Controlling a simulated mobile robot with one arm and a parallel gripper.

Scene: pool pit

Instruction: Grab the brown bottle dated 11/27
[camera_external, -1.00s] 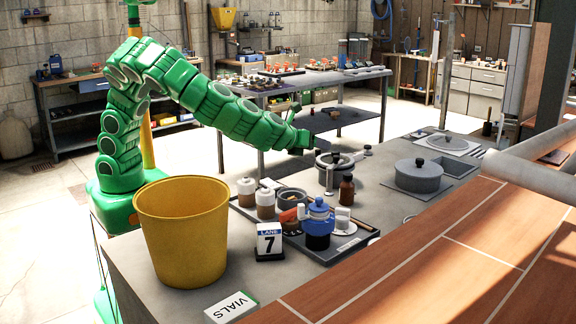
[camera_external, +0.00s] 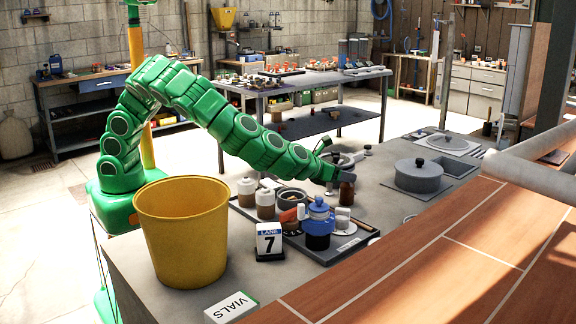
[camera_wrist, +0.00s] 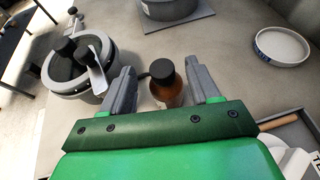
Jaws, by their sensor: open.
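A brown bottle (camera_wrist: 168,88) with a black cap stands upright between the two fingers of my gripper (camera_wrist: 163,90) in the wrist view. The fingers are apart, with gaps visible on both sides of the bottle. No date can be read on the bottle in either view.
A grey pot with handles (camera_wrist: 78,65) stands left of the bottle in the wrist view. A lidded pot (camera_external: 418,176) is to the right in the external view. Two jars, a blue-lidded pot (camera_external: 318,222) and a yellow bucket (camera_external: 183,235) stand nearby.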

